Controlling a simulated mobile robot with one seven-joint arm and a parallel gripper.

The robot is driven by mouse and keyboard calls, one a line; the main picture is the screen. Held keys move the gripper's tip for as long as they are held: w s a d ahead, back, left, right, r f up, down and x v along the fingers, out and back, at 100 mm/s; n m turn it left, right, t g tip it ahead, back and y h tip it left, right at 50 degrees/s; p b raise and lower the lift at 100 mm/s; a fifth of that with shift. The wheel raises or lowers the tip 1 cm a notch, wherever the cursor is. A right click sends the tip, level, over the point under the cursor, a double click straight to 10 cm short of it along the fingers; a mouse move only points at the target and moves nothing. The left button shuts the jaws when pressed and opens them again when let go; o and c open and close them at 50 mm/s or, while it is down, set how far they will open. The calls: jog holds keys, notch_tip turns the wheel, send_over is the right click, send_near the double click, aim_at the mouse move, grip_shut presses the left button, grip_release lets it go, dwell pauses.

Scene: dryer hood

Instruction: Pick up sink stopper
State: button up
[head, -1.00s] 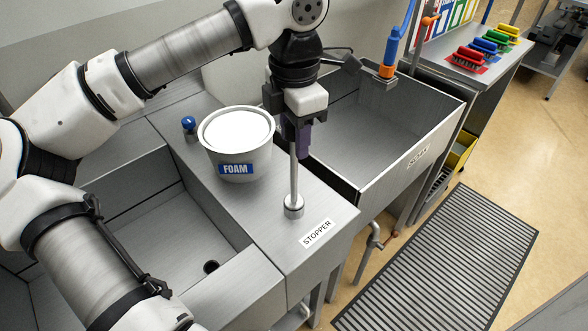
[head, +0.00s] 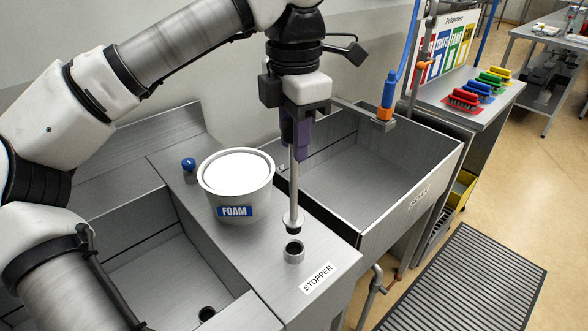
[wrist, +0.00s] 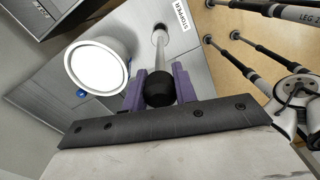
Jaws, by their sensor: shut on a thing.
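The sink stopper (head: 294,185) is a long grey rod with a wider plug at its lower end. It hangs upright just above a round metal socket (head: 293,251) on the counter, and the plug looks clear of the socket. My gripper (head: 296,140), with purple fingers, is shut on the stopper's top. In the wrist view a black knob (wrist: 160,88) sits between the purple fingers, with the rod running away from it towards the counter.
A white tub labelled FOAM (head: 234,211) stands just left of the stopper. A STOPPER label (head: 318,278) lies in front of the socket. Sink basins lie on both sides; a blue hose nozzle (head: 388,95) is at the right basin's back edge.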

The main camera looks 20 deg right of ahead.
notch_tip(320, 180, up, 11)
jog(key=shift+f+p, duration=0.15)
jog(key=shift+p, duration=0.95)
jog(key=shift+r+p, duration=0.8)
jog(key=shift+p, duration=0.2)
jog(key=shift+f, duration=0.1)
